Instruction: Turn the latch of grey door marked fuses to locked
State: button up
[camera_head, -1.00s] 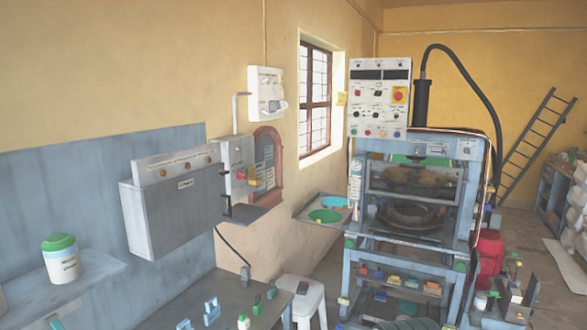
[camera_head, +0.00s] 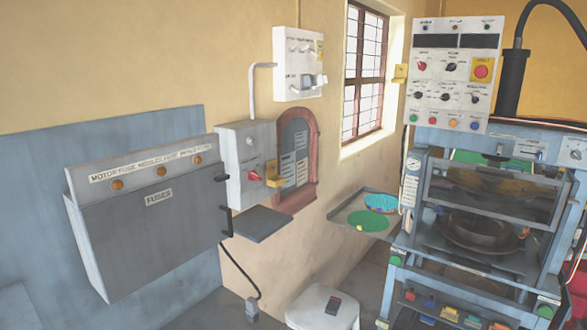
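The grey door marked FUSES (camera_head: 150,232) is the front of a grey box on the wall at the left. It looks closed. A strip above it has several orange round lamps and a printed label. Small dark fittings (camera_head: 226,222) stick out at the door's right edge; I cannot tell which is the latch or how it is turned. My gripper is not in view.
A box with a red knob (camera_head: 253,177) and yellow part adjoins the fuse box on the right. A dark shelf (camera_head: 262,223) juts out below it. A white stool (camera_head: 322,308) stands on the floor. The plate press (camera_head: 480,220) fills the right side.

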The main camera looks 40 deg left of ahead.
aim_at(218, 177)
jog(key=u, duration=0.2)
jog(key=i, duration=1.15)
jog(key=u, duration=1.3)
jog(key=i, duration=0.55)
jog(key=u, duration=0.65)
